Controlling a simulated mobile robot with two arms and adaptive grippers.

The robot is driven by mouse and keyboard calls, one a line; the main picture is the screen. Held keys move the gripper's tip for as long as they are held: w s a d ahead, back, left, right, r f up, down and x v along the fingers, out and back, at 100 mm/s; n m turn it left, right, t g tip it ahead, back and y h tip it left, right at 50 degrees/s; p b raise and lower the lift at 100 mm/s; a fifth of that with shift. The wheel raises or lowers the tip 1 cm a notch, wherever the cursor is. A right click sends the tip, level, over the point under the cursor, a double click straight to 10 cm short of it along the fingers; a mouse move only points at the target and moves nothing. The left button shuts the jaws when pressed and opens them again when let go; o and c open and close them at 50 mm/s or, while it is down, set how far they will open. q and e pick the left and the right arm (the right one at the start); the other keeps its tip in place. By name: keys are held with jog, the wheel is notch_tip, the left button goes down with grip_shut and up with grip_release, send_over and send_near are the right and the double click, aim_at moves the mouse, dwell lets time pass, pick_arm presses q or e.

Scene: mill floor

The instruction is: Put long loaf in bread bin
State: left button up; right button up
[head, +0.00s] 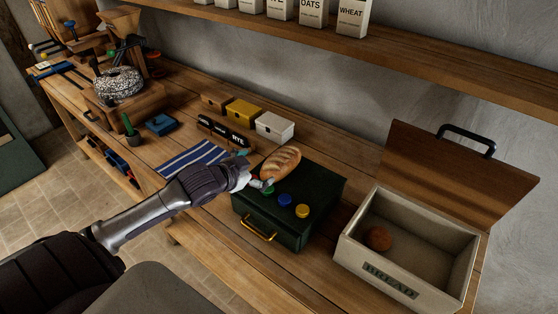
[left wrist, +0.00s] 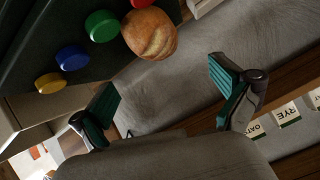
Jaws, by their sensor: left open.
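The long loaf (head: 281,163) is golden brown with scored slashes and rests on top of the dark green box (head: 318,188), near its back left. In the left wrist view the loaf (left wrist: 150,33) shows end-on, beyond my fingertips. My left gripper (head: 256,172) is beside the loaf's left end, with its teal fingers spread and nothing between them. In the left wrist view the open fingers (left wrist: 165,78) stand wide apart. The bread bin (head: 405,280), cream and labelled BREAD, stands at the right with its wooden lid (head: 455,175) up. My right gripper is not in view.
A round brown loaf (head: 378,238) lies in the bin. Blue (head: 285,200), green and yellow (head: 302,211) discs sit along the green box's front. Small tins (head: 274,126) and a striped cloth (head: 193,158) lie left. A shelf (head: 400,45) hangs above.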

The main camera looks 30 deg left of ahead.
aim_at(275, 161)
pick_arm(q)
jog(key=p+x, duration=0.1)
jog(key=x, duration=0.6)
jog(key=shift+w+d, duration=0.1)
jog(key=shift+w, duration=0.2)
jog(key=shift+w+f, duration=0.2)
jog(key=shift+w, duration=0.05)
jog(key=shift+w+d+f+p, duration=0.1)
jog(key=shift+w+f+p, duration=0.1)
jog(key=shift+w+p, duration=0.25)
jog(key=p+x, duration=0.1)
jog(key=x, duration=0.3)
jog(key=shift+d+f, duration=0.1)
jog(key=shift+f, duration=0.15)
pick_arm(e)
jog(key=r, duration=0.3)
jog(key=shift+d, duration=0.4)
pick_arm(q)
jog(key=shift+c, duration=1.2)
jog(key=c, duration=1)
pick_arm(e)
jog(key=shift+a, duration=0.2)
